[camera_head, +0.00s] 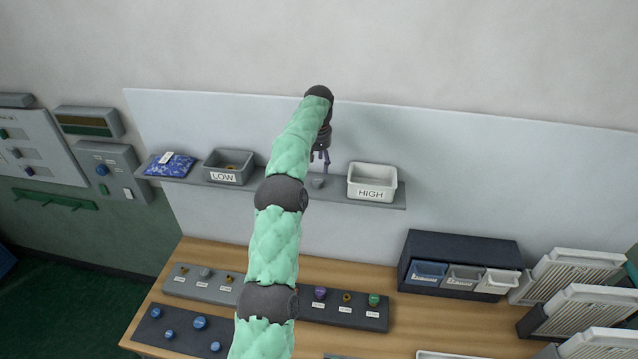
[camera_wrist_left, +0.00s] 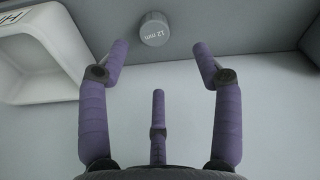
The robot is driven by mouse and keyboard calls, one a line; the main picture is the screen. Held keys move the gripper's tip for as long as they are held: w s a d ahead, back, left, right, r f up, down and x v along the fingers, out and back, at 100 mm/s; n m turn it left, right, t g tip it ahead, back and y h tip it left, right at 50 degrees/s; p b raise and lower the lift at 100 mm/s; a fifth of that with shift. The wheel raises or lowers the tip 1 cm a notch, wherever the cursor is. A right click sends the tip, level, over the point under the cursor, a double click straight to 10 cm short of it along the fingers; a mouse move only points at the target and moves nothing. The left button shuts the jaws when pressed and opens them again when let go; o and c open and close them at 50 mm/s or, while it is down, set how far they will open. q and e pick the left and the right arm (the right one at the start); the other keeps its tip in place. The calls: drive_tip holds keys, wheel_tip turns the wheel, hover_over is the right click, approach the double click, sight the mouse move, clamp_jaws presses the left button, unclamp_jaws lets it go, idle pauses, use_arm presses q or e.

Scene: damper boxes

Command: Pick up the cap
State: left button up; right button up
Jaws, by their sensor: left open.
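A small grey cap (camera_head: 318,183) stands on the grey wall shelf between the LOW bin and the HIGH bin. In the left wrist view the cap (camera_wrist_left: 154,28) shows its round top, marked "12 mm". My left gripper (camera_head: 320,158) is above the cap in the head view, with its arm crossing the middle of the picture. In the left wrist view the purple fingers of my left gripper (camera_wrist_left: 161,47) are spread wide and empty. The cap lies just beyond the fingertips, between their lines, with no contact visible. My right gripper does not show.
The white HIGH bin (camera_head: 372,182) stands right of the cap. The grey LOW bin (camera_head: 229,167) and a blue bag (camera_head: 171,164) are on the shelf (camera_head: 335,196) to the left. Below, the wooden table (camera_head: 420,318) holds racks of small parts and a dark drawer unit (camera_head: 461,250).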

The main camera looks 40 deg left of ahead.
sight(318, 179)
use_arm(q)
drive_tip(key=shift+w+f, duration=0.25)
drive_tip(key=shift+f, duration=0.3)
drive_tip(key=shift+w+f, duration=0.2)
drive_tip(key=shift+f, duration=0.35)
drive_tip(key=shift+s+f, duration=0.2)
drive_tip(key=shift+f, duration=0.25)
drive_tip(key=shift+f+p, duration=0.5)
drive_tip(key=shift+f, duration=1.55)
drive_tip(key=c, duration=0.9)
